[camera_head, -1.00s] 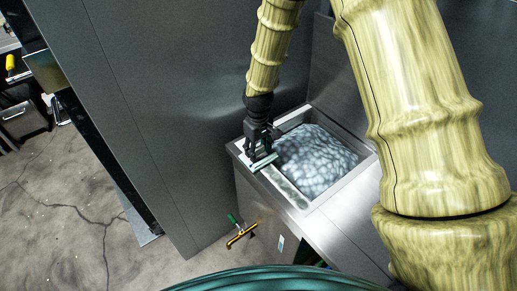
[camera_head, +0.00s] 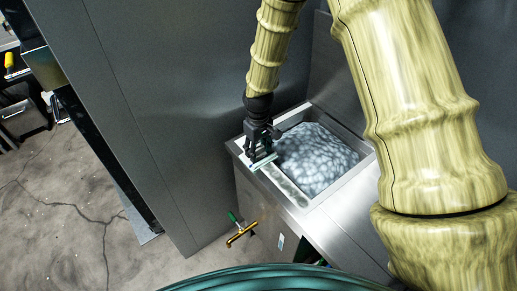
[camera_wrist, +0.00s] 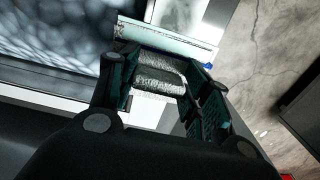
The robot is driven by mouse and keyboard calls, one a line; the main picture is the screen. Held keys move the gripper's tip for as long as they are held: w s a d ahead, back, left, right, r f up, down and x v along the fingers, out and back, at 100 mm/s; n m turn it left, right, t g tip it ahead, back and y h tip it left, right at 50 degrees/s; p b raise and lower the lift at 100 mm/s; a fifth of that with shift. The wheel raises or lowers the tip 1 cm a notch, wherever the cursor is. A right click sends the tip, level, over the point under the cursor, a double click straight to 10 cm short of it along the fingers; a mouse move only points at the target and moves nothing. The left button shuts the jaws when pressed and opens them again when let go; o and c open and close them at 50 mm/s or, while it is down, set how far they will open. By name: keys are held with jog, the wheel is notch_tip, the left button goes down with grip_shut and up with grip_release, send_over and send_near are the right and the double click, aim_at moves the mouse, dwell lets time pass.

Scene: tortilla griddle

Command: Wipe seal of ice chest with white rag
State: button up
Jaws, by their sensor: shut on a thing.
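The steel ice chest (camera_head: 349,184) stands open at the middle of the head view, filled with pale, mottled ice (camera_head: 315,160). Its light rim also shows in the wrist view (camera_wrist: 45,91). My gripper (camera_head: 262,157) points down over the chest's left rim, beside the ice. In the wrist view, my gripper (camera_wrist: 160,82) is shut on a whitish, rough-textured bundle, apparently the white rag (camera_wrist: 158,77). A pale flat strip (camera_wrist: 165,38) lies just beyond the fingertips. The fingers partly hide the rag, and I cannot tell whether it touches the rim.
A brass tap with a green handle (camera_head: 240,234) sticks out from the chest's front. A tall grey panel (camera_head: 150,110) stands close on the left. Open cracked floor (camera_head: 60,220) lies beyond it. A steel wall backs the chest.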

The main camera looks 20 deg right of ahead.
jog(key=o, duration=0.7)
jog(key=shift+r+p, duration=0.3)
jog(key=shift+p, duration=0.05)
jog(key=c, duration=0.7)
jog(key=shift+s+d+f+p, duration=0.1)
jog(key=shift+s+d, duration=0.15)
jog(key=shift+s, duration=0.6)
jog(key=shift+s+d+p, duration=0.15)
jog(key=shift+s+d, duration=0.15)
jog(key=shift+s, duration=0.5)
jog(key=shift+s+d+f+p, duration=0.1)
jog(key=shift+s+d, duration=0.15)
jog(key=shift+s, duration=0.6)
jog(key=shift+w+r, duration=0.1)
